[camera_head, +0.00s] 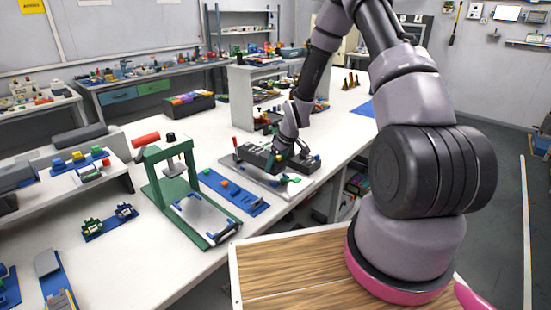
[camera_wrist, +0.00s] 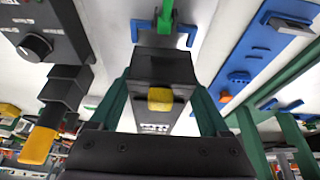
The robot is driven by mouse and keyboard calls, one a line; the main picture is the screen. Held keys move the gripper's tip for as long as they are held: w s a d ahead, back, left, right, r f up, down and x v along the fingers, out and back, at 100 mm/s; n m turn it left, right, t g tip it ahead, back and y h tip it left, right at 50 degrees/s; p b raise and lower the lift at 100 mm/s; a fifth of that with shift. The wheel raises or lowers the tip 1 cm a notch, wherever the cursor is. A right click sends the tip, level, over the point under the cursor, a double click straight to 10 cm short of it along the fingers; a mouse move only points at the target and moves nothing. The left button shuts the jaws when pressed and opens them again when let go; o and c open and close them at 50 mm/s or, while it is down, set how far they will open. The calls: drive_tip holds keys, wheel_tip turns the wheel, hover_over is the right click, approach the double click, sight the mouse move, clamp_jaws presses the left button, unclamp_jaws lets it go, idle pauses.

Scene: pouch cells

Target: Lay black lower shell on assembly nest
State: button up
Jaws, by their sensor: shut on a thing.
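In the wrist view, my gripper (camera_wrist: 160,82) reaches up from the bottom with a dark green finger on each side. It is shut on the black lower shell (camera_wrist: 165,65), a dark block-like piece between the fingertips. A yellow block shows in front of it. The assembly nest (camera_wrist: 120,22) is the pale plate behind and above the piece, with blue corner brackets and a green clamp part. In the head view, my gripper (camera_head: 290,158) is low over the nest (camera_head: 268,185); the shell is mostly hidden there. I cannot tell whether shell and nest touch.
A black control box with a knob (camera_wrist: 38,45) stands close on the left in the wrist view, beside a yellow-tipped black lever (camera_wrist: 38,146).

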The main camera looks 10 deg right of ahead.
drive_tip(key=shift+f, duration=1.9)
idle(0.9)
drive_tip(key=o, duration=1.2)
drive_tip(key=shift+o, duration=0.2)
drive_tip(key=v, duration=1)
drive_tip(key=shift+s+d+r, duration=0.1)
drive_tip(key=shift+s+r, duration=0.05)
drive_tip(key=shift+r, duration=0.15)
